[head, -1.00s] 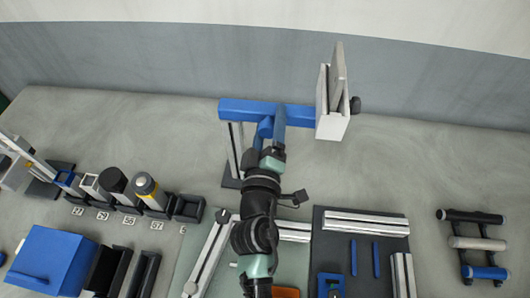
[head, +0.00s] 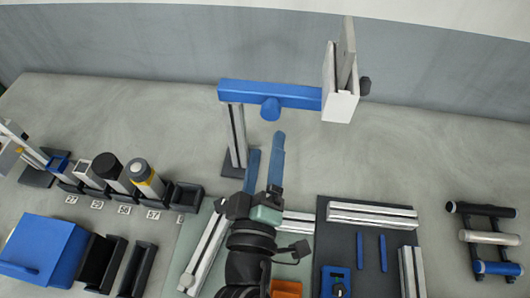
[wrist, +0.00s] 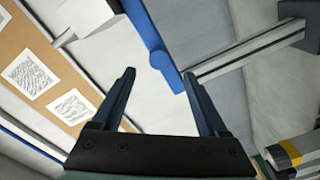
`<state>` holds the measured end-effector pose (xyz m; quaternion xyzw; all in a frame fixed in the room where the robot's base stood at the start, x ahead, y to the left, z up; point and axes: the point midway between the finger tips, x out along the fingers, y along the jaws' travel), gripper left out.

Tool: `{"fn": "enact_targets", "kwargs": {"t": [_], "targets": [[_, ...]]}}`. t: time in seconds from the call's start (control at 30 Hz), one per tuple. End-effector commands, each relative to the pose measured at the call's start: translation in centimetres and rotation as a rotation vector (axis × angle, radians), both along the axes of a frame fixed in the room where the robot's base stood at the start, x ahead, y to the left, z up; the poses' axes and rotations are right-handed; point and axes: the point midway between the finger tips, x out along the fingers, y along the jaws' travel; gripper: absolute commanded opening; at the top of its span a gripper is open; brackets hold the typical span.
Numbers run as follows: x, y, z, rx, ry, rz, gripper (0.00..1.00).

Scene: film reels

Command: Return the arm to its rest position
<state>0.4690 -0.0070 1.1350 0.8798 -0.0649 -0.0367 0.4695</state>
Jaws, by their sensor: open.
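My gripper (head: 267,143) is open with nothing between its blue fingers. It is just in front of a blue crossbar (head: 240,92) with a round blue knob (head: 271,109), apart from the knob in the head view. My arm reaches up from the bottom middle of that view. In the wrist view my gripper (wrist: 159,72) has its two fingers spread, and the crossbar (wrist: 143,25) and its knob (wrist: 160,60) show beyond them.
The crossbar sits on a grey post (head: 237,135) and carries a white holder (head: 340,100) with a grey plate at its right end. Cylinders in black holders (head: 187,197) stand left, beside a blue box (head: 45,248). A dark board (head: 355,225) and a rod rack (head: 487,238) lie right.

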Motion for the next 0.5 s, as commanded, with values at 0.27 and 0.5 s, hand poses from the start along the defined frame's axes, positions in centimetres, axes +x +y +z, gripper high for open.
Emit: {"fn": "enact_targets", "kwargs": {"t": [0.27, 0.5], "targets": [[0.0, 0.0, 0.0, 0.0, 0.0, 0.0, 0.77], [2.1, -0.3, 4.9, 0.116, -0.105, -0.008, 0.77]]}}
